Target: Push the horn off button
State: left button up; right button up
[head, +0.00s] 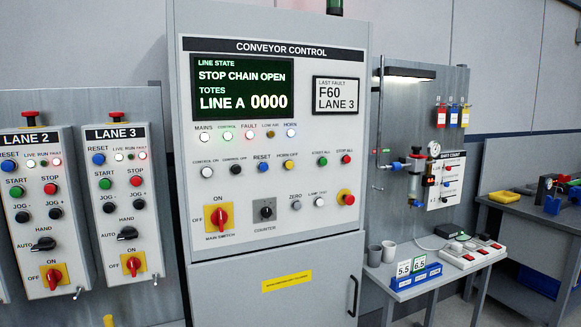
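The horn off button (289,166) is a small round yellow button on the front of the grey conveyor control cabinet (340,220). It sits in the upper button row, just right of the blue reset button (263,168) and left of the green start all button (323,161). Its label is above it. The horn lamp (291,132), bluish white, is in the lamp row above. The cabinet display (243,88) reads STOP CHAIN OPEN and LINE A 0000. Neither of my grippers is in view, and nothing covers the button.
Lane 2 (37,205) and lane 3 (125,200) boxes stand left of the cabinet. A red and yellow main switch (219,216) and a red emergency knob (346,197) are below the button row. A small table (410,293) with cups stands at right. The space before the panel looks clear.

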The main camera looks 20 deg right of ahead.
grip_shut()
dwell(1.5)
